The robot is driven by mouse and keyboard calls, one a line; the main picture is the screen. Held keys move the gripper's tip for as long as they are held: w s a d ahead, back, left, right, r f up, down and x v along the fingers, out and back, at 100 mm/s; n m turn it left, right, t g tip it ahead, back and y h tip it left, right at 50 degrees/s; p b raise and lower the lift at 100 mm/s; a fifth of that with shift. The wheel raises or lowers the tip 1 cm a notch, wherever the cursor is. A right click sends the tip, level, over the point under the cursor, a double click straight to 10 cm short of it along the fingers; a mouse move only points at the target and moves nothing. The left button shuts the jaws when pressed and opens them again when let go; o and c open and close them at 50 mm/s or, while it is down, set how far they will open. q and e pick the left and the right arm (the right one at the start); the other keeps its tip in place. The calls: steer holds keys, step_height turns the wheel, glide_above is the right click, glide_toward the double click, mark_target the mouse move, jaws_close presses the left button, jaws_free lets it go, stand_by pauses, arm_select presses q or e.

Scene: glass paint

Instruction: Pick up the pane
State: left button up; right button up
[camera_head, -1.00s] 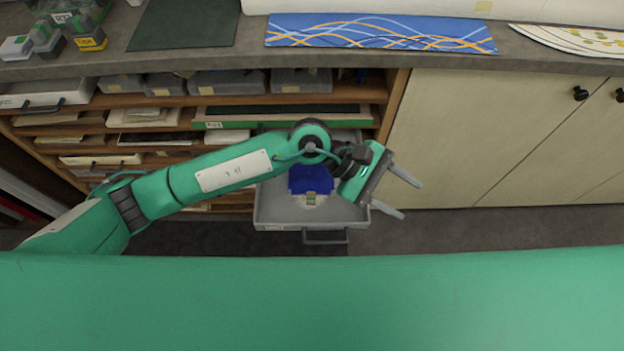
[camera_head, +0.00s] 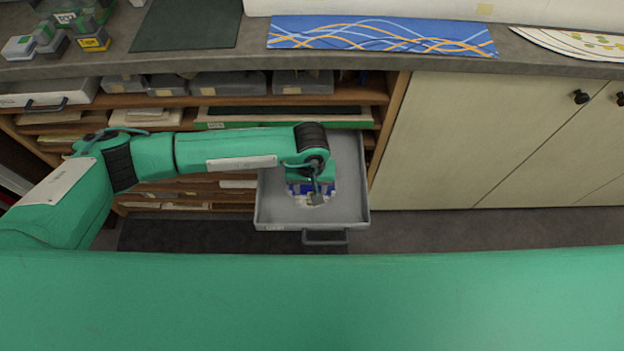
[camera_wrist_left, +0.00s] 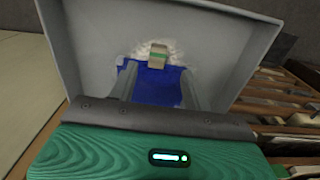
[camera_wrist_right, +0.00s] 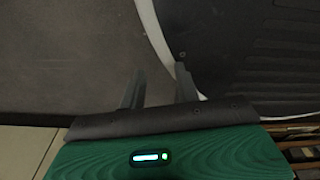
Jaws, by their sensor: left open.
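The blue glass pane (camera_head: 294,189) lies in an open grey drawer (camera_head: 348,214) below the counter. My left arm and gripper cover most of it in the head view. In the left wrist view the pane (camera_wrist_left: 157,86) lies flat on pale, crumbly-looking material, with a small tan and green block (camera_wrist_left: 158,54) at its edge. My left gripper (camera_wrist_left: 158,72) is open, pointing into the drawer, with its fingers over the two sides of the pane. I cannot tell whether they touch it.
A shelf unit (camera_head: 160,205) with trays and flat sheets stands around the drawer. Closed cupboard doors (camera_head: 485,130) are to its right. The counter above holds a blue patterned panel (camera_head: 380,35), a dark mat (camera_head: 186,24) and small grey boxes (camera_head: 20,47).

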arm_select(q)
steer(key=shift+f, duration=0.95)
step_height(320, 180, down, 3)
steer(key=shift+d+f+p, duration=0.15)
steer(key=shift+f+p, duration=0.05)
steer(key=shift+p, duration=0.5)
steer(key=shift+w+f, duration=0.1)
steer(key=shift+f, duration=0.35)
arm_select(e)
steer(key=shift+s+d+r, duration=0.15)
steer(key=shift+s+d, duration=0.1)
steer(key=shift+s, duration=0.5)
arm_select(q)
steer(key=c, duration=0.3)
jaws_close()
arm_select(e)
steer(key=shift+w, duration=0.25)
